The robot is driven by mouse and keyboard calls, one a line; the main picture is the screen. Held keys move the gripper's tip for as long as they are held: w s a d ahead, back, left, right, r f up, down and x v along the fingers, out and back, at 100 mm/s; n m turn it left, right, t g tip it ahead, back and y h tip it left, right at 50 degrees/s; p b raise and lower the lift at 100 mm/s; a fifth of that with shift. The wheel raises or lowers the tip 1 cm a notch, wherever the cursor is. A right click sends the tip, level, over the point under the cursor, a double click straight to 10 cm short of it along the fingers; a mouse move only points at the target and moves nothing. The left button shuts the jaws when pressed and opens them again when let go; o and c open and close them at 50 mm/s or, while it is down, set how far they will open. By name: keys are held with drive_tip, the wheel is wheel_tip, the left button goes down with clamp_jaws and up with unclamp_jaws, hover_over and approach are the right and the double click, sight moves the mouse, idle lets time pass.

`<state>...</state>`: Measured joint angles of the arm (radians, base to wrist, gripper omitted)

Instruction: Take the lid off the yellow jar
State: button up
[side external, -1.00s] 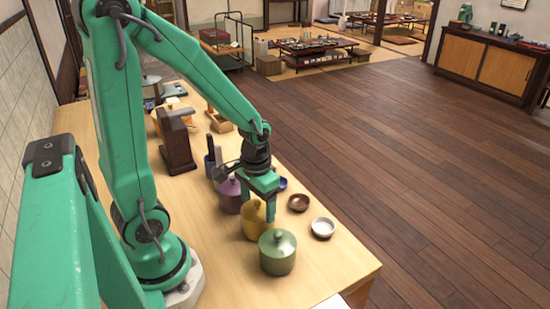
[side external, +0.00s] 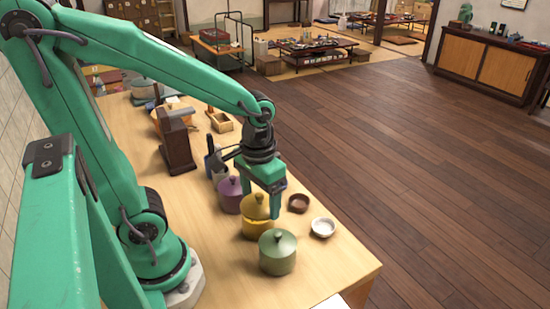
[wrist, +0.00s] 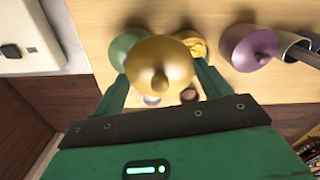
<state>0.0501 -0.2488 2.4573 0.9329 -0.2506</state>
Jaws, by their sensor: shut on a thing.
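The yellow jar (side external: 256,231) stands on the wooden counter between a purple jar and a green jar. Its domed yellow lid (side external: 255,208) with a round knob is just above the jar, apart from its rim. My gripper (side external: 264,200) is shut on the lid, a finger on each side. In the wrist view the lid (wrist: 160,62) fills the space between my fingers (wrist: 160,78). Part of the yellow jar (wrist: 197,47) shows behind the lid to the right, with its top uncovered; the lid hides the rest.
The lidded green jar (side external: 277,254) is close in front, and the lidded purple jar (side external: 230,196) close behind. A brown bowl (side external: 298,203) and a white bowl (side external: 322,228) sit to the right. The counter's front right corner (side external: 345,265) is bare.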

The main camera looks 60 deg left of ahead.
drive_tip(key=s+d+r, duration=0.2)
drive_tip(key=d+r, duration=0.1)
drive_tip(key=d, duration=0.2)
drive_tip(key=shift+r, duration=0.15)
drive_tip(key=shift+w, duration=0.1)
idle(0.7)
drive_tip(key=w+a+f+n, duration=0.3)
drive_tip(key=w+a+n, duration=0.5)
drive_tip(key=a, duration=0.3)
drive_tip(key=w+a+f+n, duration=0.3)
drive_tip(key=w+a+n, duration=0.6)
drive_tip(key=a+n, duration=0.1)
drive_tip(key=shift+a+n, duration=0.3)
drive_tip(key=shift+a, duration=0.05)
drive_tip(key=shift+w+a+f, duration=0.1)
drive_tip(key=a+f, duration=0.2)
drive_tip(key=a, duration=0.1)
drive_tip(key=a+f, duration=0.2)
drive_tip(key=a, duration=0.2)
drive_tip(key=s+a+f, duration=0.1)
drive_tip(key=a+f, duration=0.2)
drive_tip(key=a, duration=0.1)
drive_tip(key=shift+a, duration=0.2)
